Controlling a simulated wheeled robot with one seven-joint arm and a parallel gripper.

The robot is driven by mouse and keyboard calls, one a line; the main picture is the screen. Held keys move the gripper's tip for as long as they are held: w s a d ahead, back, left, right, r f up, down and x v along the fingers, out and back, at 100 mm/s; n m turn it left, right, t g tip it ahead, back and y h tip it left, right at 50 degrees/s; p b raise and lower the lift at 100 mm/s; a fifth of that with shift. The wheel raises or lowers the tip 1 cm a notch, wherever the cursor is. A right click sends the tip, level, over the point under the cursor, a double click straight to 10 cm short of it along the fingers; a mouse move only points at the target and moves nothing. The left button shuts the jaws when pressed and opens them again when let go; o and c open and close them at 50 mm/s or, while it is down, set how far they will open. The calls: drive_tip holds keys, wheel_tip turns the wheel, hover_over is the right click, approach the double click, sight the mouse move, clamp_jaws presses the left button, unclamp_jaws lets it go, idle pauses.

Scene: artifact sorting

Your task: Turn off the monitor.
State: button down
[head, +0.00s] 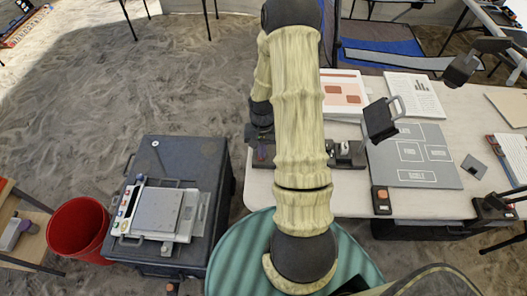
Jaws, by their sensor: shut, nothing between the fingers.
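A small dark panel with a grey frame (380,120) stands tilted on the white table, right of my arm. It may be the monitor; its screen and any lit display cannot be made out. A dark base with small knobs (345,155) sits just left of it, partly behind my arm. My gripper (262,152) points down near the table's left edge, left of the panel and apart from it. It is partly hidden by my arm, and it is shut and empty.
The white table (430,205) holds a grey labelled board (415,155), printed sheets (413,95) and a small black device with an orange button (381,200). A dark case (215,150) carrying a scale (158,210) stands left, beside a red bucket (78,228). Sandy floor is open at upper left.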

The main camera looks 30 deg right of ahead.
drive_tip(key=shift+w+d+r, duration=0.1)
drive_tip(key=shift+w+d, duration=0.1)
drive_tip(key=shift+w, duration=0.4)
drive_tip(key=shift+s+a, duration=0.15)
drive_tip(key=shift+a, duration=0.05)
drive_tip(key=shift+s+d+r+p, duration=0.1)
drive_tip(key=shift+d+r+p, duration=0.15)
drive_tip(key=shift+p, duration=0.15)
drive_tip(key=shift+r+p, duration=0.35)
drive_tip(key=shift+r, duration=0.05)
drive_tip(key=r+p, duration=0.1)
drive_tip(key=a+r+p, duration=0.1)
drive_tip(key=r, duration=0.1)
drive_tip(key=shift+s+r+p, duration=0.1)
drive_tip(key=shift+s+p, duration=0.05)
drive_tip(key=shift+p, duration=0.2)
drive_tip(key=shift+r+b, duration=0.3)
drive_tip(key=shift+b, duration=0.05)
wheel_tip(320, 180, up, 9)
drive_tip(key=s, duration=0.1)
drive_tip(key=shift+a+f+b, duration=0.15)
drive_tip(key=shift+a+b, duration=0.2)
drive_tip(key=shift+a, duration=0.05)
drive_tip(key=shift+s, duration=0.1)
